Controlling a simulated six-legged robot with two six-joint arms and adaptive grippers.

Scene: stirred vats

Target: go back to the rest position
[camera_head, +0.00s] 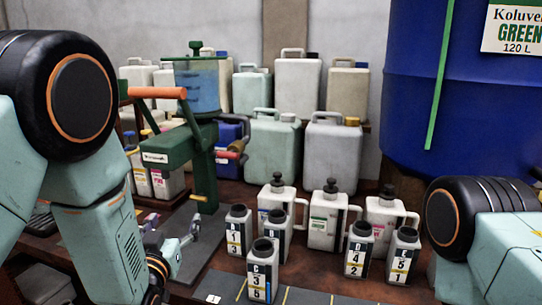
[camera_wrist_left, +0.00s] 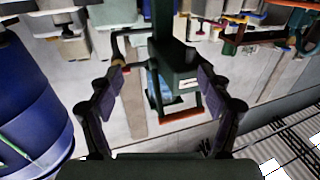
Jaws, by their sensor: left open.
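My left gripper (camera_head: 176,246) is low at the left of the head view, partly hidden by its own arm, beside the base of a green stand (camera_head: 202,165). In the left wrist view its two fingers (camera_wrist_left: 160,80) are spread apart with nothing gripped between them. Beyond them, that view shows the green stand (camera_wrist_left: 172,68) upside down, with its orange handle (camera_wrist_left: 180,118). My right arm shows at the right edge of the head view, but its gripper is out of the picture.
Several small labelled bottles (camera_head: 262,270) and white jugs (camera_head: 325,220) with black knobs stand on the brown bench right of the gripper. Large canisters (camera_head: 333,155) line the back. A big blue drum (camera_head: 410,95) fills the upper right.

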